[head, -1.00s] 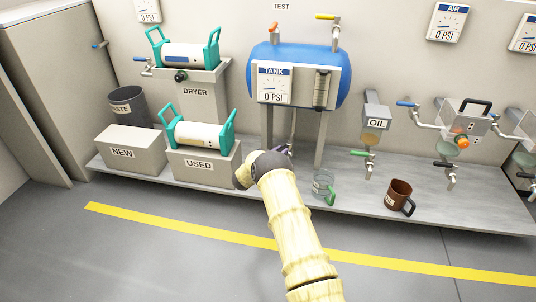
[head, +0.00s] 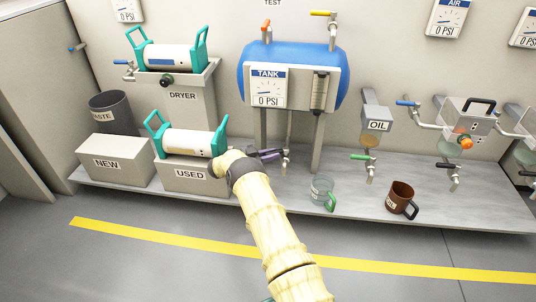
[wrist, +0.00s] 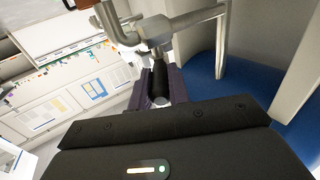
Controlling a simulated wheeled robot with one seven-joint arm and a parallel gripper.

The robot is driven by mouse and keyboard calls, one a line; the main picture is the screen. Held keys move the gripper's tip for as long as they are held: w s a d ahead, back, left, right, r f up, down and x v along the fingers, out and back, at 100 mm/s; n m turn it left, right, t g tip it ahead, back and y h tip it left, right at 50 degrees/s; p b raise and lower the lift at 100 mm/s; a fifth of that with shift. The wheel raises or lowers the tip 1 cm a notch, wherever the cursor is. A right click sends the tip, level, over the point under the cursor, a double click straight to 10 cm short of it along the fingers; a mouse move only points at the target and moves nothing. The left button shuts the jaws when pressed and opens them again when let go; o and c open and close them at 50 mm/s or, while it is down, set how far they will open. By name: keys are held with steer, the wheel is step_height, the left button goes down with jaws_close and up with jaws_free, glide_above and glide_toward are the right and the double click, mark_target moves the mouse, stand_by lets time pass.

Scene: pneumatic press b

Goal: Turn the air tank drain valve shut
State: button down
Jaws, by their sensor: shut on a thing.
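The blue air tank (head: 292,62) stands on grey legs at the back middle, with a TANK gauge (head: 268,88) reading 0 PSI. Its drain valve (head: 286,160) hangs low beneath it as a metal pipe. In the wrist view the valve's metal body (wrist: 155,30) shows at the top, with a black handle (wrist: 160,78) pointing toward the camera. My gripper (head: 268,154) is beside the valve under the tank. Its purple fingers are shut on the black handle, one on each side. The fingers partly hide the handle in the head view.
The USED box (head: 190,176) is close to the left of my arm. An oil unit (head: 376,125) hangs on the wall at right.

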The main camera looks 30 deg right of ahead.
mark_target(271, 152)
steer(key=shift+d, duration=0.2)
steer(key=c, duration=1.3)
jaws_free()
steer(key=shift+s, duration=0.1)
steer(key=r+p, duration=0.3)
steer(key=r, duration=0.2)
steer(key=r+p, duration=0.3)
steer(key=r, duration=0.1)
steer(key=shift+a+r, duration=0.2)
steer(key=shift+r, duration=0.35)
steer(key=shift+d, duration=0.15)
steer(key=shift+d, duration=0.1)
